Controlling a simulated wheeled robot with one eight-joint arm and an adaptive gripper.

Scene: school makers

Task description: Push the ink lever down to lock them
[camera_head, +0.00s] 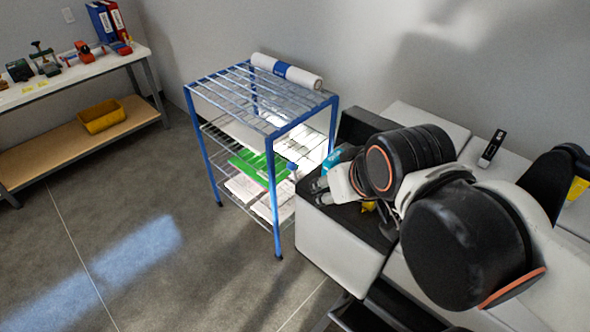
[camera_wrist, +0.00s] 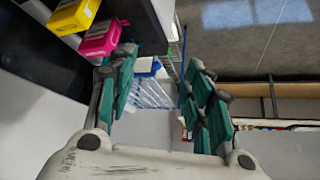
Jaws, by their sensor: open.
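The ink parts sit in a dark recess of a large white and black machine (camera_head: 345,248). In the wrist view, a yellow ink part (camera_wrist: 75,14) and a magenta one (camera_wrist: 100,38) stick out at upper left. In the head view, a cyan part (camera_head: 333,160) and a bit of yellow (camera_head: 369,206) show around my arm. My gripper (camera_wrist: 163,72) is open and empty, its teal-padded fingers apart. Its left finger is close by the magenta part; contact cannot be told. My arm hides much of the recess in the head view.
A blue wire rack (camera_head: 207,160) with a paper roll (camera_head: 287,71) on top stands left of the machine. A small black item (camera_head: 492,148) lies on the machine's top. A workbench (camera_head: 75,72) stands far left. The floor between is clear.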

